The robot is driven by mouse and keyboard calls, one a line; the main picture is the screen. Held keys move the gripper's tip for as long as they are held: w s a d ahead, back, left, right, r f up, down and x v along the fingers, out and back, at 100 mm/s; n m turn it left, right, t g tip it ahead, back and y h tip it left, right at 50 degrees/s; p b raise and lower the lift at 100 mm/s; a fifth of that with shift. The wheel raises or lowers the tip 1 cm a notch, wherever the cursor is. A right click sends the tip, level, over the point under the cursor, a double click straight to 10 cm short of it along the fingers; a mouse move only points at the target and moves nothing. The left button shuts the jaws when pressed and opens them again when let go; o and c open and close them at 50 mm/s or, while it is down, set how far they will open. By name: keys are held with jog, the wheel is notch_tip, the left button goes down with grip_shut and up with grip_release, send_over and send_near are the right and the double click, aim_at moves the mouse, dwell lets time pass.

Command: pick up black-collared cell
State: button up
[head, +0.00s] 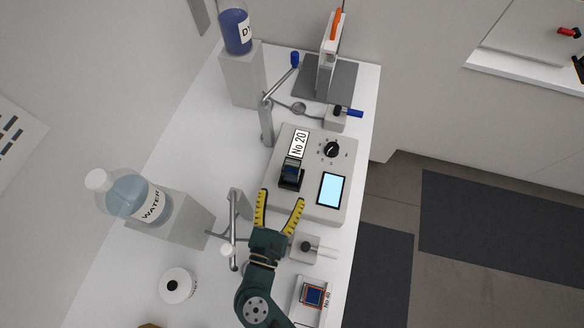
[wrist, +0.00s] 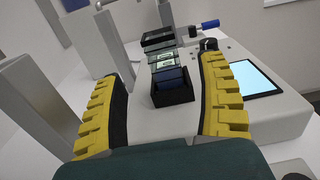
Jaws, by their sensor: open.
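The black-collared cell (head: 291,170) is a small dark blue block with a black part at its top. It stands in a black socket (head: 290,185) on the grey instrument marked No 20. In the wrist view the cell (wrist: 169,77) rises from the socket (wrist: 173,96), and its upper part has pale bands. My gripper (head: 281,200) is open and empty, with its yellow fingers on the near side of the cell in the head view. In the wrist view the cell appears between the two fingers, with gaps on both sides. I see no contact.
The instrument (head: 338,146) has a knob and a light blue screen (head: 331,190). Metal posts with arms stand left of it, near my gripper. Another cell with an orange-red edge (head: 313,295) sits at the lower right. A water bottle (head: 136,196) stands on a grey block at left.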

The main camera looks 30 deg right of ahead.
aim_at(289, 177)
jog(key=x, duration=0.8)
jog(key=shift+w+d+f, duration=0.1)
jog(key=shift+d+f, duration=0.05)
jog(key=shift+d, duration=0.1)
jog(key=c, duration=1.3)
